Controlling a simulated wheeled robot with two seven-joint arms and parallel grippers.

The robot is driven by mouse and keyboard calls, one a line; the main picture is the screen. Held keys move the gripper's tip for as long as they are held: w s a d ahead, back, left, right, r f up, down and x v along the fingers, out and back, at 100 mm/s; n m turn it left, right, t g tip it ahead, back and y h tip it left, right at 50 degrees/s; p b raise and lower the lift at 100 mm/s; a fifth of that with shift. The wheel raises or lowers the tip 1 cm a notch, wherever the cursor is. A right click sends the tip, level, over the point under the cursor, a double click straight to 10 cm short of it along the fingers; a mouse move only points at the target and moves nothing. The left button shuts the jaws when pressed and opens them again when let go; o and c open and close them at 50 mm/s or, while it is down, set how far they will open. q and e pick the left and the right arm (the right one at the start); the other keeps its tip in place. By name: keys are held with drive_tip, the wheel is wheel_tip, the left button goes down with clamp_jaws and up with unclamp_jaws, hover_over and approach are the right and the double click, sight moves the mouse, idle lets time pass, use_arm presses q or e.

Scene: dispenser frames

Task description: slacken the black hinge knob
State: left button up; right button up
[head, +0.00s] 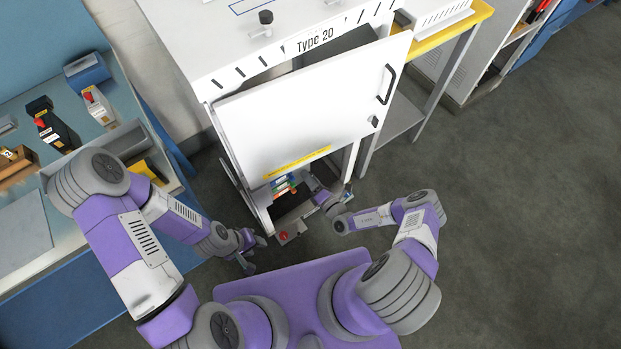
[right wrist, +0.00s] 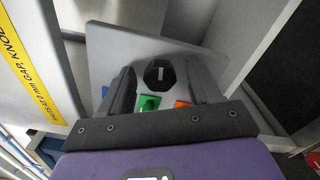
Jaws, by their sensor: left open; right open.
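A black faceted knob (right wrist: 159,73) with a white mark sits on a grey panel (right wrist: 115,50) in the right wrist view. My right gripper (right wrist: 160,84) is open, with one finger on each side of the knob in the picture. I cannot tell whether the fingers touch it. In the head view my right gripper (head: 309,183) reaches into the lower opening of the white Type 20 cabinet (head: 225,60), and the knob is not seen there. My left gripper (head: 255,254) is open and empty, low in front of the cabinet's left side.
Green (right wrist: 149,103) and orange (right wrist: 183,104) parts sit just below the knob. The white door (head: 310,100) with a yellow label strip (head: 297,163) hangs above my right gripper. A blue workbench (head: 60,280) stands at left. Open floor (head: 520,220) lies to the right.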

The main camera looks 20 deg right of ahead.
drive_tip(key=p+v, duration=0.1)
drive_tip(key=v, duration=0.6)
drive_tip(key=shift+s, duration=0.25)
drive_tip(key=shift+r, duration=0.1)
